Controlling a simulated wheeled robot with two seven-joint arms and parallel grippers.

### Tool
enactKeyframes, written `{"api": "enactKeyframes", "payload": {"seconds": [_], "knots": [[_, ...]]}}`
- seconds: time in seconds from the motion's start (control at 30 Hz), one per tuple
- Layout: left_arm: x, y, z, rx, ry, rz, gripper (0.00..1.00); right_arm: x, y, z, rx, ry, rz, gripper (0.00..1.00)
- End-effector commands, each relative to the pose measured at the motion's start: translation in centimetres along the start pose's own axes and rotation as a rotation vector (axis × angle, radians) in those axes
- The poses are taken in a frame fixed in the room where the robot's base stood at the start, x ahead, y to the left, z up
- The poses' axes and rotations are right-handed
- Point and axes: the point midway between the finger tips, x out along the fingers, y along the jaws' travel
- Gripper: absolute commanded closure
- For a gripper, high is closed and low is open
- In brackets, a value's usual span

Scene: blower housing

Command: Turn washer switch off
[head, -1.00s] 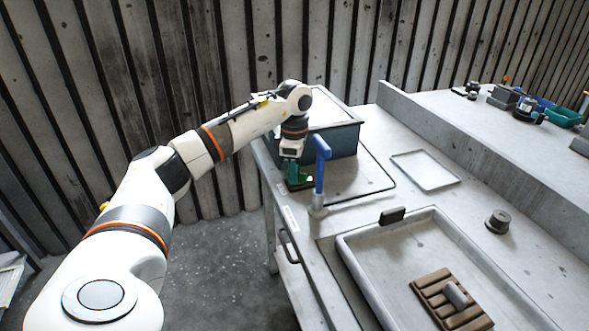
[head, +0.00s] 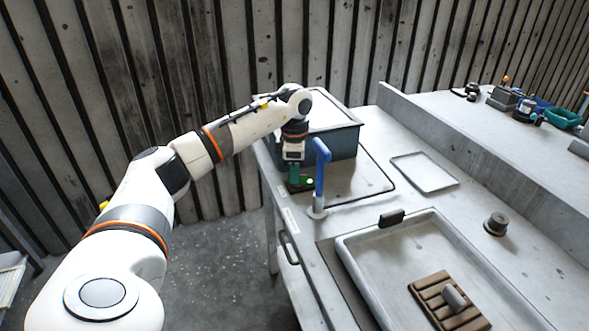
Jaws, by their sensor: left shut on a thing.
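A small dark switch box with a green light (head: 309,181) sits on the bench in front of the blue-grey washer box (head: 335,143). My left gripper (head: 296,172) points down at the switch and is shut on a green part there. The arm and fingers hide much of the switch, so its position is hard to read. The green light is lit. My right gripper is not in view.
A blue-handled spout (head: 321,170) stands upright close to the right of my left gripper. A grey tray (head: 408,262) holds a brown ribbed block (head: 432,290).

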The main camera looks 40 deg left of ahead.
Motion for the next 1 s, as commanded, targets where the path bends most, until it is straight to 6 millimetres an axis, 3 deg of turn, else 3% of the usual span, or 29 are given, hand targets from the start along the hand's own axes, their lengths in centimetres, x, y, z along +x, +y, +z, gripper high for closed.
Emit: {"api": "enactKeyframes", "payload": {"seconds": [0.5, 1.0], "knots": [[-0.3, 0.3, -0.1, -0.469, 0.000, 0.000, 1.00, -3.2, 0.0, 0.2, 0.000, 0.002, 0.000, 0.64], [-0.2, 0.5, -0.3, -0.830, 0.002, -0.001, 1.00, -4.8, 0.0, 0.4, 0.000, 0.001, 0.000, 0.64]]}}
